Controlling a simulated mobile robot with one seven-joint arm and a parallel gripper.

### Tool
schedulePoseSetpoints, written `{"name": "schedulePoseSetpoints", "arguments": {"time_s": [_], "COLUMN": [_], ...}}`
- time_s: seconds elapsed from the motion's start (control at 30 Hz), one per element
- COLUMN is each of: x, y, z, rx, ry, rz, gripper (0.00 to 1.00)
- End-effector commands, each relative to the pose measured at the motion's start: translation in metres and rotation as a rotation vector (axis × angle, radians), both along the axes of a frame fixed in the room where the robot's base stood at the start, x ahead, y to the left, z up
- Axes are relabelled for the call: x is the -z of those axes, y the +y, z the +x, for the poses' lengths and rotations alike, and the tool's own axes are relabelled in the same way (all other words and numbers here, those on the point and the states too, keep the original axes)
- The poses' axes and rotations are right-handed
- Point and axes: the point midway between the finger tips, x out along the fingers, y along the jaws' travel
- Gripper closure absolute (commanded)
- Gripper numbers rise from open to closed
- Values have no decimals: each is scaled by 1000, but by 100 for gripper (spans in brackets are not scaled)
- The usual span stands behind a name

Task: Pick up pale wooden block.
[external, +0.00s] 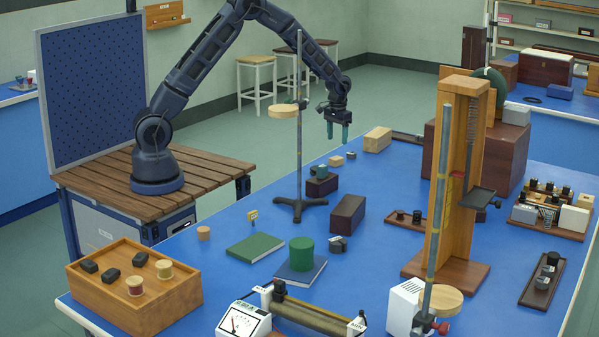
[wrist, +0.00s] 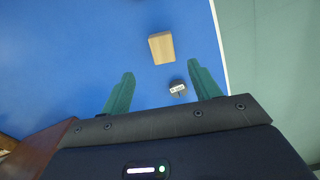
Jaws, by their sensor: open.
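A small pale wooden block (external: 336,160) lies on the blue bench near its far left edge. A larger pale wooden block (external: 377,139) lies farther back to the right. My gripper (external: 338,131) hangs above the bench, fingers down, empty and open. In the wrist view a tan wooden block (wrist: 161,47) lies ahead of my spread gripper fingers (wrist: 157,92), clear of both; it appears to be the small one. A small grey labelled piece (wrist: 178,89) lies between that block and my gripper, nearer the right finger; it also shows beside the small block (external: 351,155).
A tall stand (external: 299,130) with a round wooden disc rises left of my gripper. A dark box with a lens (external: 321,182) sits in front of the small block. A dark brown box (external: 348,214) lies nearer. A tall wooden frame (external: 455,190) stands right.

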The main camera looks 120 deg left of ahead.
Motion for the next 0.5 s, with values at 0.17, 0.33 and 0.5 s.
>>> {"name": "schedulePoseSetpoints", "arguments": {"time_s": [0.17, 0.33, 0.5], "x": [26, 36, 51], "y": [0, 0, 1], "z": [0, -1, -3], "rx": [0, 0, -1], "ry": [0, 0, 1], "rz": [-2, -2, -2], "gripper": [38, 38, 38]}}
